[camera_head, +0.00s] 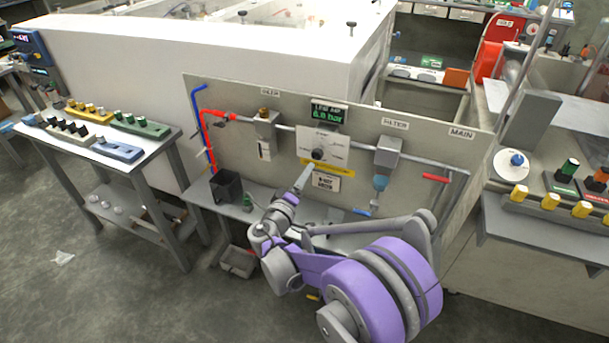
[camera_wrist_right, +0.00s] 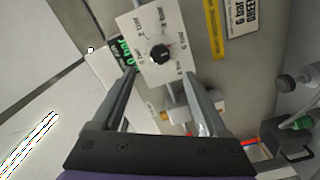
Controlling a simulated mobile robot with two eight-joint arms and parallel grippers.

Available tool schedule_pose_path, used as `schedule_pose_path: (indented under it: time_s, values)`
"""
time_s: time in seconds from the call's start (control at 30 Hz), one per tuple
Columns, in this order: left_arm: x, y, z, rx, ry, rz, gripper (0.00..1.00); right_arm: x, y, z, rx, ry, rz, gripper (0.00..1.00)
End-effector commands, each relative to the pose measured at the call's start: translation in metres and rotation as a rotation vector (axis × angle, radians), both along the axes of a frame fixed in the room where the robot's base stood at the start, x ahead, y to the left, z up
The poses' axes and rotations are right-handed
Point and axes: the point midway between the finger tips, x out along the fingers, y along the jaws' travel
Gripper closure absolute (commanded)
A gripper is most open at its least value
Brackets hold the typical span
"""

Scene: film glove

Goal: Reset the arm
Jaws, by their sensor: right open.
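My right arm (camera_head: 375,290), purple and grey, reaches up from the lower right in the head view. Its gripper (camera_head: 303,180) is in front of the panel (camera_head: 240,150), just below the white dial plate (camera_head: 330,141) with a dark knob (camera_head: 318,154). In the right wrist view the gripper (camera_wrist_right: 162,82) is open and empty. Its two fingers point toward the dial plate (camera_wrist_right: 142,32), and the black knob (camera_wrist_right: 160,53) shows beyond and between the fingertips, not gripped. My left gripper is in no view.
A green display (camera_head: 327,113) sits above the dial. A filter (camera_head: 387,152) and a red handle (camera_head: 436,178) are to its right. A dark bin (camera_head: 226,186) stands on the shelf below. A side table (camera_head: 160,150) is at left; a bench (camera_head: 540,236) with knobs is at right.

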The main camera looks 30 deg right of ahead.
Motion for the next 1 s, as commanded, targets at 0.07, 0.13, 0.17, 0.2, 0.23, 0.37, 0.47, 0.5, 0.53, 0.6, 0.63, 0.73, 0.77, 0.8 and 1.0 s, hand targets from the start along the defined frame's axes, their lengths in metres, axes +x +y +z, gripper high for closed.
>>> schedule_pose_path:
  time_s: [0.07,0.13,0.17,0.2,0.23,0.37,0.47,0.5,0.53,0.6,0.63,0.73,0.77,0.8,1.0]
  values:
    - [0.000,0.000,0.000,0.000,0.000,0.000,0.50,0.000,0.000,0.000,0.000,0.000,0.000,0.24]
    - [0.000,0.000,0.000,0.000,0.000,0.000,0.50,0.000,0.000,0.000,0.000,0.000,0.000,0.24]
    - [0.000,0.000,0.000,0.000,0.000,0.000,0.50,0.000,0.000,0.000,0.000,0.000,0.000,0.24]
    - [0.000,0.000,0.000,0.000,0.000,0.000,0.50,0.000,0.000,0.000,0.000,0.000,0.000,0.24]
    - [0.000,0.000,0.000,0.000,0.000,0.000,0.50,0.000,0.000,0.000,0.000,0.000,0.000,0.24]
    - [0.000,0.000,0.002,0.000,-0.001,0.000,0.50,-0.004,-0.002,0.003,0.014,0.007,-0.005,0.24]
    - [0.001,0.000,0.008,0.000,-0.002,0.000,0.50,-0.019,-0.007,0.010,0.076,0.037,-0.023,0.24]
    - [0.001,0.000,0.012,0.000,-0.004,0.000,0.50,-0.030,-0.010,0.013,0.118,0.058,-0.034,0.24]
    - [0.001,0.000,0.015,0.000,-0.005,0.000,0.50,-0.039,-0.011,0.016,0.153,0.076,-0.042,0.24]
    - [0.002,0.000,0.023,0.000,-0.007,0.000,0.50,-0.066,-0.014,0.020,0.254,0.125,-0.061,0.24]
    - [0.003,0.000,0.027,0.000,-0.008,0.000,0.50,-0.078,-0.014,0.022,0.301,0.147,-0.068,0.24]
    - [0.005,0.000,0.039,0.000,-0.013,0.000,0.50,-0.121,-0.008,0.023,0.460,0.221,-0.080,0.24]
    - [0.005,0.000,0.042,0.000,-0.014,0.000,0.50,-0.133,-0.004,0.022,0.508,0.242,-0.079,0.24]
    - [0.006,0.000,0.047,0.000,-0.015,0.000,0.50,-0.151,0.002,0.021,0.573,0.269,-0.078,0.24]
    - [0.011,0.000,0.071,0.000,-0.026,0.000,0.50,-0.233,0.046,0.016,0.895,0.382,-0.032,0.24]
